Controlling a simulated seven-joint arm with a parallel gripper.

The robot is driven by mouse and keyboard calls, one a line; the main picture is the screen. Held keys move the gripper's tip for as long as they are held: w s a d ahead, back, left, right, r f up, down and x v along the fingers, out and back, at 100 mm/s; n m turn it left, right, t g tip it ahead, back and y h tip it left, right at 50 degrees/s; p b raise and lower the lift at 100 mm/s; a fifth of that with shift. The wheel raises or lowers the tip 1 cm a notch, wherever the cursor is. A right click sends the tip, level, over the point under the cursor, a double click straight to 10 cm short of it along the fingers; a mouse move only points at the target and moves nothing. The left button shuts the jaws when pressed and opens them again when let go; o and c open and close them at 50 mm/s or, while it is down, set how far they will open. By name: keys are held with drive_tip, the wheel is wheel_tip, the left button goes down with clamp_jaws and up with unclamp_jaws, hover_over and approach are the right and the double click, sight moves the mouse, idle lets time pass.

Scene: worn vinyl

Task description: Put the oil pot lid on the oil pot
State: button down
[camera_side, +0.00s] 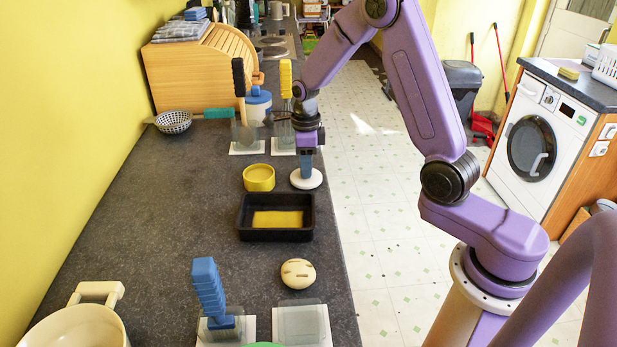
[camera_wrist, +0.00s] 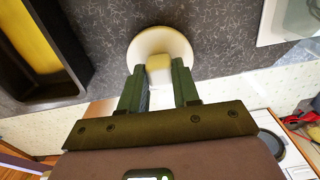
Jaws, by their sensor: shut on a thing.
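The oil pot lid (camera_side: 306,180) is a round cream-white disc near the right edge of the dark counter, with a squarish knob on top. It also shows in the wrist view (camera_wrist: 143,46). My gripper (camera_side: 306,165) points down over it, and in the wrist view its two green fingers (camera_wrist: 159,72) are on either side of the knob, shut on it. I cannot tell whether the lid touches the counter. A cream pot (camera_side: 80,328) with a loop handle, which looks like the oil pot, stands open at the lower left, partly cut off by the frame.
A black tray (camera_side: 243,229) with a yellow bottom and a yellow round dish (camera_side: 259,184) are close to the lid. The left middle of the counter is clear.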

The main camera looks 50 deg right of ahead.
drive_tip(key=shift+r, duration=0.35)
idle(0.3)
drive_tip(key=shift+r, duration=1.6)
drive_tip(key=shift+r, duration=0.1)
drive_tip(key=shift+r, duration=2.1)
drive_tip(key=shift+w+a+f, duration=0.55)
drive_tip(key=shift+w+a, duration=0.8)
drive_tip(key=shift+a, duration=0.1)
drive_tip(key=shift+w+a+f, duration=0.5)
drive_tip(key=shift+w+a, duration=0.9)
drive_tip(key=shift+a, duration=0.1)
drive_tip(key=shift+w+a+f, duration=0.55)
drive_tip(key=shift+w+a, duration=0.8)
drive_tip(key=shift+a, duration=0.1)
drive_tip(key=shift+f, duration=0.4)
drive_tip(key=shift+f, duration=0.55)
